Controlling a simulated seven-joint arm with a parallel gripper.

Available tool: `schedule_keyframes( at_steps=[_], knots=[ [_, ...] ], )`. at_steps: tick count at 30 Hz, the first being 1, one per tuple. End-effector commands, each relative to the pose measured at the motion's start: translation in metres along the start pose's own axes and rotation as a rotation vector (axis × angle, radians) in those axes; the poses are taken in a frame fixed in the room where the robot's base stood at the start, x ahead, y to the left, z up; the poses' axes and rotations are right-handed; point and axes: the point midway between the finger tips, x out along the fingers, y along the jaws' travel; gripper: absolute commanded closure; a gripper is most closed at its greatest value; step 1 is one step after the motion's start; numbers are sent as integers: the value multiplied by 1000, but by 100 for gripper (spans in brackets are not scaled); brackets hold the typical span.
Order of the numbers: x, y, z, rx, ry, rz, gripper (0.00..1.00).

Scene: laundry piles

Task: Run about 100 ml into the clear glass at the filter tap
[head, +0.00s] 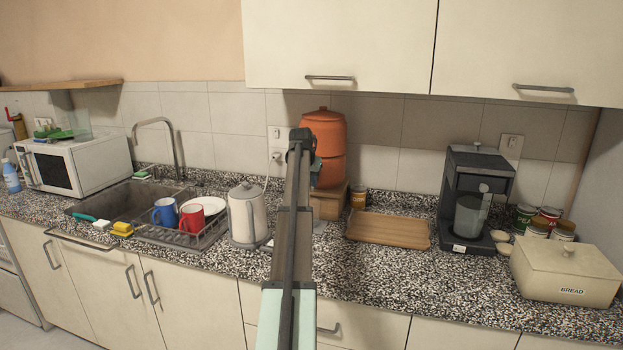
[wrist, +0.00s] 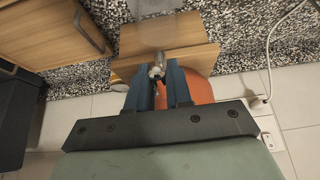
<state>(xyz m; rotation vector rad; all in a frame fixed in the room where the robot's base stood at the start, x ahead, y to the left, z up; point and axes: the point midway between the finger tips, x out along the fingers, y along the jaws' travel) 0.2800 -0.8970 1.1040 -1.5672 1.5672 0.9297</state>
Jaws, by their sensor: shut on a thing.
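The orange clay filter (head: 332,150) stands on a wooden stand (head: 328,203) against the tiled wall. My arm covers its front and the tap in the head view. In the wrist view my gripper (wrist: 158,82) is shut on the small metal tap (wrist: 158,70), in front of the orange filter body (wrist: 199,88). A pale, see-through shape (wrist: 155,7) at the top edge of the wrist view, on the counter in front of the stand, looks like the clear glass. It is cut off, so its water level cannot be told.
A white kettle (head: 246,215) stands left of my arm, beside a dish rack (head: 190,238) with mugs. A wooden board (head: 388,229) lies to the right, then a black coffee machine (head: 474,190) and a bread box (head: 566,270). Cupboards (head: 340,45) hang above.

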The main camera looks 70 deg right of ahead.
Motion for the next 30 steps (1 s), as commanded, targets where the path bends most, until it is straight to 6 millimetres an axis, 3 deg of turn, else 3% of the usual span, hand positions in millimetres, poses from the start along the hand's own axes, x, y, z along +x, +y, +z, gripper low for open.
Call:
schedule_keyframes(
  at_steps=[5,15,30],
  knots=[
    [0,-2,0,25,-1,14,100],
    [1,-14,-3,243,0,130,100],
    [2,-23,-5,334,0,174,100]
  ],
)
